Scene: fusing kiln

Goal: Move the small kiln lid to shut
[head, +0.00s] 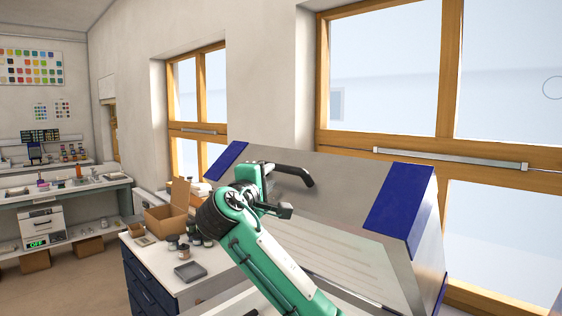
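The small kiln lid (345,190) is a grey metal cover with blue end panels. It stands raised and tilted, with its pale grooved inner side (345,255) showing below its front edge. A black bar handle (300,173) sticks out from the lid's front face toward the left. My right gripper (288,196) is at the handle's left part, at the end of my green arm. One dark finger shows below the handle; the other finger is not clear, so I cannot tell whether it grips the handle. The kiln body is mostly hidden by my arm and the picture's lower edge. My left gripper is out of view.
Left of the kiln, a worktop (160,262) with dark blue drawers holds a cardboard box (165,220), small jars (184,250) and a grey tray (190,271). A wall with wood-framed windows (390,150) stands behind the lid. Open floor (75,285) lies at far left.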

